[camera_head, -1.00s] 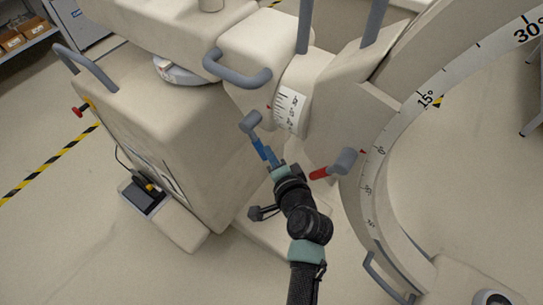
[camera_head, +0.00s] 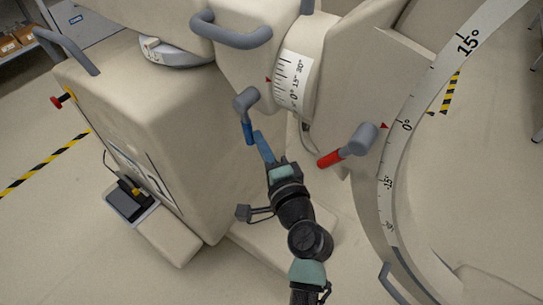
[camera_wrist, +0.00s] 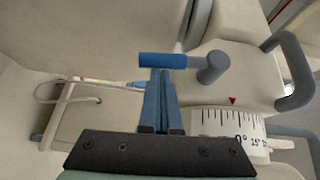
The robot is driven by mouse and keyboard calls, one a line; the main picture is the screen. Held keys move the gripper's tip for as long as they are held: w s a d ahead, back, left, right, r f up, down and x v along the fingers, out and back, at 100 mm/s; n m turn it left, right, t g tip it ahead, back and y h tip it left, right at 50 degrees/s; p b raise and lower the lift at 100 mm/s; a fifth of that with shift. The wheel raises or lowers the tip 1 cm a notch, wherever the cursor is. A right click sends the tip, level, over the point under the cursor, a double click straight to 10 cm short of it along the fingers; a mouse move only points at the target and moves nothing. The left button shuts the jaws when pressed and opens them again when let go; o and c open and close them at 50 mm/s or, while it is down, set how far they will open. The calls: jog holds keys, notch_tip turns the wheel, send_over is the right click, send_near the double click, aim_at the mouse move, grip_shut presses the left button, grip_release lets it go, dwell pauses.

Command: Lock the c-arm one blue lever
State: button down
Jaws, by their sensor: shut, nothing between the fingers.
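The blue lever (camera_head: 248,131) hangs from a grey knob (camera_head: 246,100) on the C-arm's joint, left of the white angle scale. In the head view it points down, and my gripper (camera_head: 260,136) is just to its right and below. In the wrist view the blue lever (camera_wrist: 162,60) lies crosswise just beyond my fingertips, with its grey knob at the right. My gripper (camera_wrist: 160,74) is shut and empty, its blue fingers together. I cannot tell whether the fingertips touch the lever.
A red lever (camera_head: 331,158) on a grey knob sits to the right of my gripper. The large curved C-arm (camera_head: 395,150) with its angle scale is at the right. A grey handle (camera_head: 230,34) is above. The cart body (camera_head: 165,125) fills the left.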

aim_at(250, 143)
jog(key=w+a+f+m+t+b, duration=0.1)
jog(key=a+f+t+b, duration=0.1)
jog(key=b, duration=0.7)
jog(key=shift+w+f+m+y, duration=0.1)
jog(key=shift+w+m+y, duration=0.1)
jog(key=shift+m+y, duration=0.2)
jog(key=shift+w+a+r+m+t+b, duration=0.2)
jog(key=shift+w+a+m+t+b, duration=0.4)
jog(key=shift+b, duration=1.3)
jog(key=shift+w+a+r+m+t+b, duration=0.15)
jog(key=shift+w+a+m+t+b, duration=0.4)
jog(key=shift+b, duration=1.3)
jog(key=shift+s+a+n+t, duration=0.2)
jog(key=shift+s+n+t, duration=0.05)
